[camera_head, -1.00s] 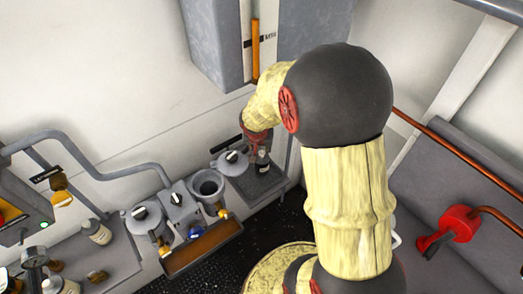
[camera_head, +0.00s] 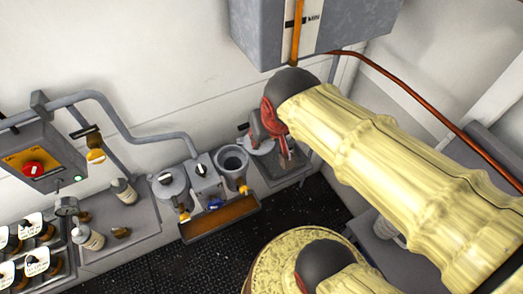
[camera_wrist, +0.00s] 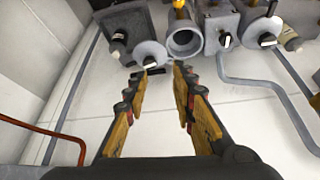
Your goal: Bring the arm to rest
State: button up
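My arm shows in the head view as a pale yellow link with a dark joint, reaching in from the right toward the wall bench. My gripper (camera_wrist: 160,72) is in the wrist view, with two black and orange fingers standing apart. No object is between the fingers, so it is open and empty. Beyond the fingertips are bench fittings, among them a round grey cup (camera_wrist: 184,40) and a disc with a black knob (camera_wrist: 150,56). In the head view the gripper is largely hidden by the arm.
A grey wall cabinet (camera_head: 255,35) hangs above the arm's end. A bench carries a grey cup (camera_head: 232,163), a knob box (camera_head: 203,180) and a brown tray (camera_head: 222,222). A control box with a red knob (camera_head: 33,168) is at left. An orange pipe (camera_head: 420,100) runs along the right wall.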

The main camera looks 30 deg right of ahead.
jog(key=s+a+r+n+y, duration=0.1)
jog(key=s+a+r+n, duration=0.1)
jog(key=s+a, duration=0.2)
jog(key=shift+s+a+n+t, duration=0.15)
jog(key=shift+s+n+t, duration=0.15)
jog(key=shift+s, duration=0.2)
jog(key=shift+f, duration=0.1)
notch_tip(320, 180, down, 7)
jog(key=b, duration=0.7)
